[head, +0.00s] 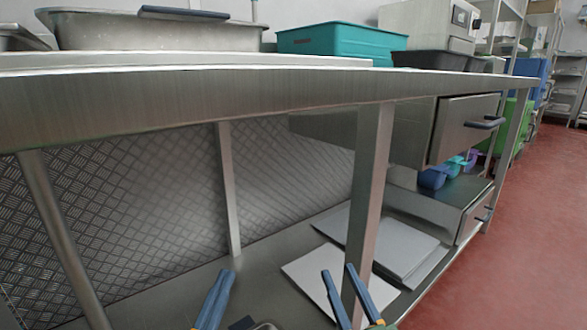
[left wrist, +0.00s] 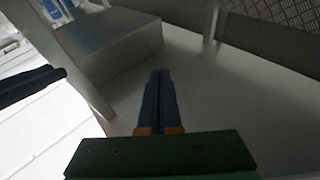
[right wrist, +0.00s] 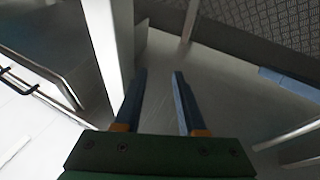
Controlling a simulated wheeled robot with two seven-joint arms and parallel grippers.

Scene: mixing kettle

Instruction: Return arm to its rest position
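My left gripper (head: 224,275) is at the bottom of the head view, in front of the table's lower shelf. In the left wrist view its fingers (left wrist: 160,75) lie together with nothing visible between them, so it is shut and empty. My right gripper (head: 338,270) is to its right in the head view, in front of a table leg and the white sheets. In the right wrist view its fingers (right wrist: 159,73) stand apart with nothing between them. A table leg (right wrist: 107,45) is close beside the left finger in that view.
The steel table's front edge (head: 190,102) runs above both grippers. Table legs (head: 371,170) stand between top and lower shelf. White sheets (head: 405,242) lie on the shelf. A grey tub (head: 160,33) and teal crate (head: 340,40) are on top. Red floor (head: 530,220) is open at right.

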